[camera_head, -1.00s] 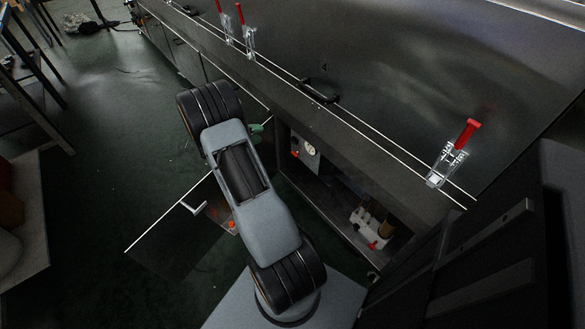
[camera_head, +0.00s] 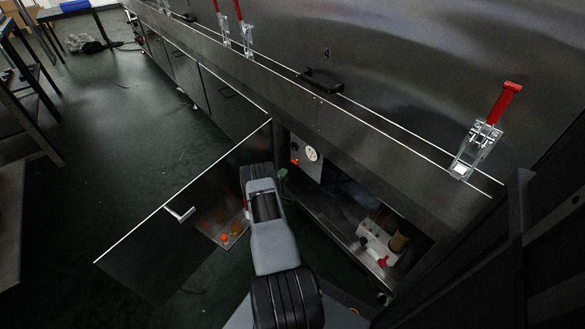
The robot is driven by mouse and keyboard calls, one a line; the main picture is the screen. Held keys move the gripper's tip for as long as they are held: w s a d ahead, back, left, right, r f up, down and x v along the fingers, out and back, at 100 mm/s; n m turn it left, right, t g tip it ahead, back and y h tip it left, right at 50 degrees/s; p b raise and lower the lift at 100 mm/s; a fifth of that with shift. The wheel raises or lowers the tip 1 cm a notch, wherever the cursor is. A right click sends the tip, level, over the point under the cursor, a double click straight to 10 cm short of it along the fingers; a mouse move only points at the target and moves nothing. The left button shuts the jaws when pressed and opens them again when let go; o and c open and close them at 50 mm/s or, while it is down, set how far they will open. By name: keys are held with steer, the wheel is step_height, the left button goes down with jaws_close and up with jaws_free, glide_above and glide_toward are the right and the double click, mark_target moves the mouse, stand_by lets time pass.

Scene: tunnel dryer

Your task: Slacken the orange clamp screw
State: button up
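A small orange-red knob (camera_head: 294,161) sits on the pale panel left of the round gauge (camera_head: 311,153), inside the open cabinet bay. Another small orange piece (camera_head: 224,238) lies on the shelf of the open door. I cannot tell which of these is the clamp screw. My arm reaches up from the bottom of the view, between the door and the bay. A green part (camera_head: 283,178) at its far end, perhaps of my gripper, stands below and left of the gauge, apart from the orange-red knob in the picture. My gripper's fingers are hidden behind the arm.
The open door (camera_head: 150,250) with its handle (camera_head: 181,214) stands out left of my arm. A white block with a red knob (camera_head: 375,240) sits in the bay at right. Red-handled toggle clamps (camera_head: 480,140) line the machine's upper ledge.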

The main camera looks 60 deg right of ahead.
mark_target(294, 162)
steer(key=d+b, duration=0.3)
steer(key=d, duration=0.5)
steer(key=shift+w+d, duration=0.25)
steer(key=shift+d, duration=0.1)
steer(key=shift+c, duration=0.2)
jaws_close()
